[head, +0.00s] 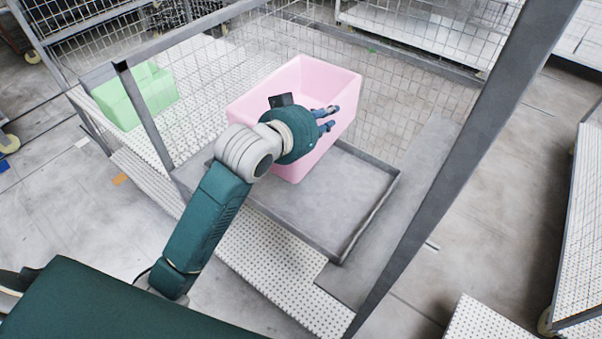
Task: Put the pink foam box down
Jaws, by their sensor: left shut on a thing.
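The pink foam box (330,86) is an open-topped tub in the upper middle of the head view. My left gripper (332,117) reaches over it from the near left and is shut on it, with its dark hand hiding part of the near side. The box looks roughly upright, over the far part of a grey metal tray (320,210) with a low rim. I cannot tell whether its bottom touches the tray. My right gripper is not in view.
A pale green foam box (138,97) stands on the white perforated surface (275,283) at the left. Wire mesh panels stand behind and left. A thick grey post (455,165) slants up at the right. The near part of the tray is bare.

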